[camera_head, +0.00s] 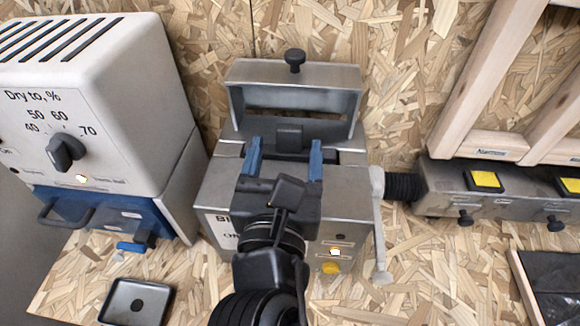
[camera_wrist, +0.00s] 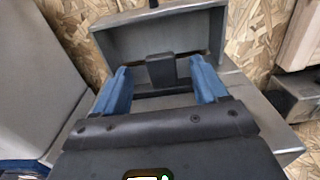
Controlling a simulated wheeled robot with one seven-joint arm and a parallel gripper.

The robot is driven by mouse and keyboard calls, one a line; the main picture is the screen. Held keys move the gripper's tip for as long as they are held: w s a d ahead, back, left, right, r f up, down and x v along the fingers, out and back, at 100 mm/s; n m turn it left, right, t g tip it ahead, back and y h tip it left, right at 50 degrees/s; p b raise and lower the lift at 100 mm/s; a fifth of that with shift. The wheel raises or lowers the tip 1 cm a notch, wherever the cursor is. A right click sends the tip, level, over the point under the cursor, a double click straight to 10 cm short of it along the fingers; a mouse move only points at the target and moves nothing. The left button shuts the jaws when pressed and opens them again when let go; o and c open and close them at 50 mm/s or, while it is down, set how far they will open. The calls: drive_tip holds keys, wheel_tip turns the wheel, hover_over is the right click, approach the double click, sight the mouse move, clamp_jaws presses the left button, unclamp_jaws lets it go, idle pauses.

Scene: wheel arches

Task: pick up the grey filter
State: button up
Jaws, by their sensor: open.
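A small dark grey block, which looks like the grey filter (camera_head: 289,138), stands in the slot on top of the metal machine (camera_head: 221,187). In the wrist view the filter (camera_wrist: 161,70) shows between the blue fingers, with a gap on each side. Its lower part is hidden in the slot. My gripper (camera_head: 286,145) is over the machine top with its fingers apart, one on each side of the filter. It is open and holds nothing; in the wrist view my gripper (camera_wrist: 160,78) points toward the slot.
The machine's raised metal lid (camera_head: 345,76) with a black knob (camera_head: 295,57) stands behind the slot. A white dryer box (camera_head: 120,80) is close on the left. A black hose (camera_head: 404,187) and wooden frame (camera_head: 483,90) are right. A dark tray (camera_head: 137,302) lies front left.

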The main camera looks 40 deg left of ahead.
sight(289, 133)
drive_tip(key=shift+p+x, duration=0.3)
drive_tip(key=shift+x, duration=2.5)
drive_tip(key=shift+c, duration=0.3)
clamp_jaws()
